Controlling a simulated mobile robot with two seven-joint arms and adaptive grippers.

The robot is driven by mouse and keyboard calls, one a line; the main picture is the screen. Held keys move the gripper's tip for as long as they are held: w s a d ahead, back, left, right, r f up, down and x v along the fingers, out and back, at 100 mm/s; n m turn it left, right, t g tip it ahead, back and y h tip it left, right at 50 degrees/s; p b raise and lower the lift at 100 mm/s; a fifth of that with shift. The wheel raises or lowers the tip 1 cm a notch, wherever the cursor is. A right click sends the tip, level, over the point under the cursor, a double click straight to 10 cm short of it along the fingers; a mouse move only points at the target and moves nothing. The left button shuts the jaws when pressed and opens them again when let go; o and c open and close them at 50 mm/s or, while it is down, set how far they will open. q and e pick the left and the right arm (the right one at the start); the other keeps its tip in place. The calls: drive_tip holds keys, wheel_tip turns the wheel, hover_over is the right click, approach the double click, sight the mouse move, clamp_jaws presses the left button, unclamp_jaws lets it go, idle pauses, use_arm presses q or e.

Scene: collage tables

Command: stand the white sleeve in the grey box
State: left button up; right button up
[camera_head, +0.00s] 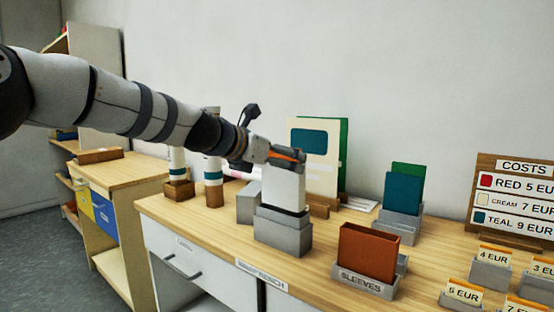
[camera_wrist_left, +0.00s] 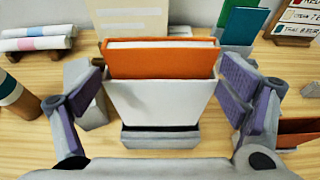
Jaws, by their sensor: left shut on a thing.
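The white sleeve (camera_head: 284,190) stands upright, its lower end at the top of the grey box (camera_head: 283,238). I cannot tell how far it sits inside the slot. In the left wrist view, the sleeve (camera_wrist_left: 160,103) holds an orange booklet (camera_wrist_left: 162,62) with pale page edges, which sticks out of its top. The grey box (camera_wrist_left: 160,138) shows just below the sleeve there. My left gripper (camera_head: 284,158) is shut on the white sleeve from above, with one finger at each side (camera_wrist_left: 160,90). My right gripper is not in view.
A brown sleeve in a holder marked SLEEVES (camera_head: 368,252) stands right of the box. A grey block (camera_head: 248,203) is close on its left. Behind are a cream board (camera_head: 314,150) and a teal booklet (camera_head: 402,192) in a grey stand. Price holders fill the right front.

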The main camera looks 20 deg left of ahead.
use_arm(q)
hover_over(279, 200)
drive_tip(key=shift+s+a+f, duration=0.1)
drive_tip(key=shift+s+f, duration=0.1)
drive_tip(key=shift+f, duration=1)
drive_tip(key=shift+s+a+f, duration=0.1)
drive_tip(key=shift+s+f, duration=0.05)
drive_tip(key=shift+f, duration=1.05)
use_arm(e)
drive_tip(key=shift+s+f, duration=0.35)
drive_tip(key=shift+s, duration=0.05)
use_arm(q)
drive_tip(key=shift+f+b, duration=0.9)
drive_tip(key=shift+f, duration=1.6)
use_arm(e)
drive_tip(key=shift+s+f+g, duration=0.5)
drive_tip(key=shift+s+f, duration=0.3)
use_arm(q)
drive_tip(key=o, duration=1.3)
